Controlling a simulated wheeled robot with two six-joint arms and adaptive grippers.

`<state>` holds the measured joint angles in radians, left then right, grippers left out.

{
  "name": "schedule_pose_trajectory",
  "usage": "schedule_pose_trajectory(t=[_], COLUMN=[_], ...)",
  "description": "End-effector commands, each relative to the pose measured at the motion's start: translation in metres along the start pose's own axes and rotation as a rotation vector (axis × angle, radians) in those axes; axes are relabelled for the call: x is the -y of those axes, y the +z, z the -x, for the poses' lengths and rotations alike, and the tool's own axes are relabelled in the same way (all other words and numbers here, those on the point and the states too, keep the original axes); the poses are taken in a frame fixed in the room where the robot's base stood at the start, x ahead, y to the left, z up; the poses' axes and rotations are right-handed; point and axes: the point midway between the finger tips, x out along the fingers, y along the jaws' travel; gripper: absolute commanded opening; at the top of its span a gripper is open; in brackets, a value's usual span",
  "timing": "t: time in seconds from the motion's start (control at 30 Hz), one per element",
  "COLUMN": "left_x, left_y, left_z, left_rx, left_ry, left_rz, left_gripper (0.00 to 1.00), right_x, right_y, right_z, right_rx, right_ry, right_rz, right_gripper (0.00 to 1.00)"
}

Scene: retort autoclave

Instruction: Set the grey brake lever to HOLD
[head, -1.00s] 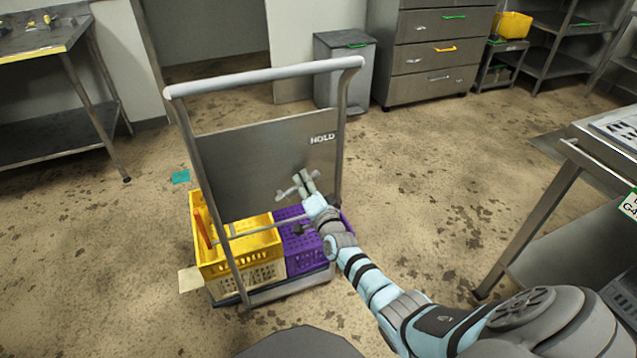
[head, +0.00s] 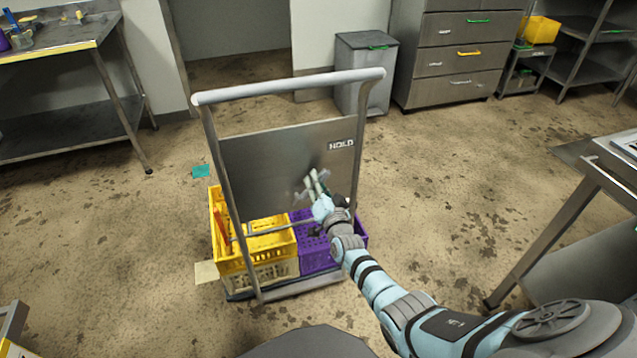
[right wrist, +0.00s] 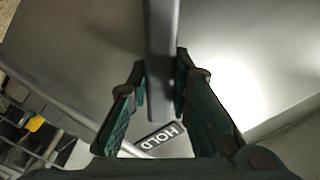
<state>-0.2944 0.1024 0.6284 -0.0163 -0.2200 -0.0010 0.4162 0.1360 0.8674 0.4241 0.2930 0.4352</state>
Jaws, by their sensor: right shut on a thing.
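The trolley has a grey metal panel (head: 262,160) with a HOLD label (head: 341,144) at its upper right. My right gripper (head: 316,182) is in front of the panel, below and left of that label. In the right wrist view, the grey brake lever (right wrist: 161,55) runs down from the top edge between the fingers of my right gripper (right wrist: 163,97), which is shut on it. The lever's lower end is close to the HOLD label (right wrist: 160,136). In the head view the gripper hides most of the lever. My left gripper is not in view.
A yellow crate (head: 268,245) and a purple crate (head: 315,262) stand on the trolley behind its handle frame (head: 290,84). A steel table (head: 545,240) is at the right and a workbench (head: 60,48) at the far left. Open floor surrounds the trolley.

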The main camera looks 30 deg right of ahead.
Motion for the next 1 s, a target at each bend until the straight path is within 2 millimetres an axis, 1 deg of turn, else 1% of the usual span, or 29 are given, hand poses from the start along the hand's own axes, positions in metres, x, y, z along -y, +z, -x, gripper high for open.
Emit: schedule_pose_trajectory(t=[0.07, 0.1, 0.17, 0.2, 0.23, 0.5, 0.57, 0.63, 0.77, 0.9, 1.0], left_x=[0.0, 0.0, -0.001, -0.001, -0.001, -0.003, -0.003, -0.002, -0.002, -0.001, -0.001], left_y=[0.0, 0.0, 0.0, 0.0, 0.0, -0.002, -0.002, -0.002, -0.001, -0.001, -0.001], left_z=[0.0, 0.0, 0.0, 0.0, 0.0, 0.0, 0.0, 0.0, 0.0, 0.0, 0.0], left_rx=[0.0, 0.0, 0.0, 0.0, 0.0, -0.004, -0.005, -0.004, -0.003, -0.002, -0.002], left_ry=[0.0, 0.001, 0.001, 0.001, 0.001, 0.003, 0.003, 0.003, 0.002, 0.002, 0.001], left_rz=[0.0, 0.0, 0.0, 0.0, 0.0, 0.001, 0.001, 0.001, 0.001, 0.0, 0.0], left_gripper=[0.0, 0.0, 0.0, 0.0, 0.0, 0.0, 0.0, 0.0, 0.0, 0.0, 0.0], right_x=[0.001, 0.001, 0.001, 0.001, 0.001, 0.0, -0.001, -0.002, -0.001, -0.001, -0.001], right_y=[0.0, 0.0, -0.001, -0.001, -0.001, -0.001, 0.0, 0.0, 0.0, 0.001, 0.001], right_z=[0.0, 0.0, 0.0, 0.0, 0.0, 0.001, 0.003, 0.01, 0.036, 0.078, 0.102], right_rx=[-0.001, -0.001, -0.001, -0.001, -0.001, -0.001, -0.001, -0.002, 0.0, 0.001, 0.002], right_ry=[-0.002, -0.002, -0.002, -0.001, -0.001, 0.0, 0.001, 0.003, -0.001, 0.0, 0.0], right_rz=[0.005, 0.005, 0.004, 0.003, 0.003, 0.001, 0.001, 0.0, -0.002, 0.0, 0.001], right_gripper=[0.0, 0.22, 0.32, 0.38, 0.4, 0.4, 0.4, 0.4, 0.4, 0.4, 0.4])
